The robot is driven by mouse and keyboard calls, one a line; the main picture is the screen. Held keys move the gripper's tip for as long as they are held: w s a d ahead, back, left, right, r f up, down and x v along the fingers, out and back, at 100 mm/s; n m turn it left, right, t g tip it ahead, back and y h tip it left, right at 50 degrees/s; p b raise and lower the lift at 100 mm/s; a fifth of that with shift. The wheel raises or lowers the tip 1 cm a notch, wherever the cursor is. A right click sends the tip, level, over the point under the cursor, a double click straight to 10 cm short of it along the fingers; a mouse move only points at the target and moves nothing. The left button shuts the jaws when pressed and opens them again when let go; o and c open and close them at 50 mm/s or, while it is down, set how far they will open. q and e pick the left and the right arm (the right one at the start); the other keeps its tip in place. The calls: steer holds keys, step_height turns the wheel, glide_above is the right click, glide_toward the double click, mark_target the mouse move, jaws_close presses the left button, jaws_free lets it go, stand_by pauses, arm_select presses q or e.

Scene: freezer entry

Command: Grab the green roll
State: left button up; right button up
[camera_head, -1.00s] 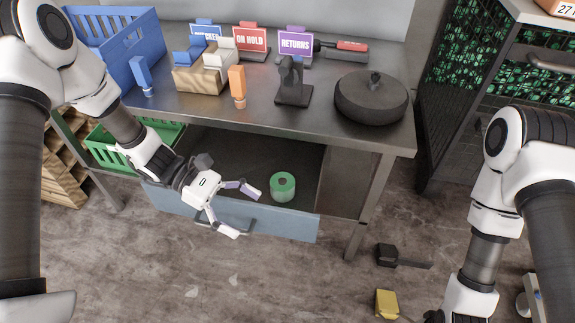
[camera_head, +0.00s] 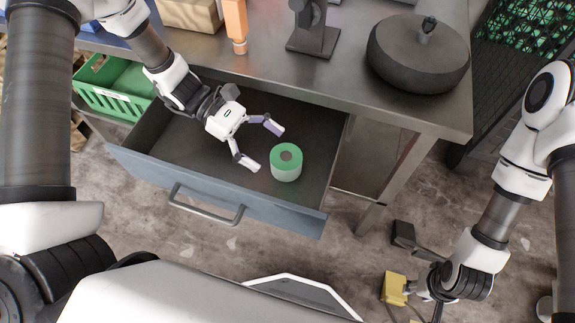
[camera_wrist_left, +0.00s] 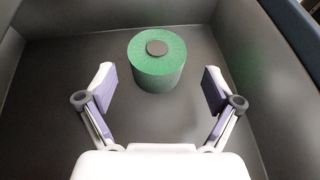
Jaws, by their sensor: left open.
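The green roll (camera_head: 286,173) stands upright in the open grey drawer (camera_head: 185,145), near its right end. My left gripper (camera_head: 263,147) is open inside the drawer, just left of the roll in the head view, with its two fingers pointing at it. In the left wrist view, the roll (camera_wrist_left: 158,72) is centred just beyond the gap between the open fingertips (camera_wrist_left: 158,82). No contact with the roll shows. My right gripper (camera_head: 430,290) is low at the right, beside a yellow block (camera_head: 395,289); its jaws are too unclear to read.
The metal worktop (camera_head: 330,80) overhangs the drawer's back, with a dark round pot (camera_head: 418,58) on it. A blue-grey drawer front with a handle (camera_head: 205,212) faces me. A green crate (camera_head: 115,85) is left of the drawer. A dark object (camera_head: 405,236) lies on the floor.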

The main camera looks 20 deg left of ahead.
mark_target(300, 169)
arm_select(q)
steer(key=x, duration=0.8)
steer(key=shift+w, duration=0.2)
steer(key=c, duration=1.2)
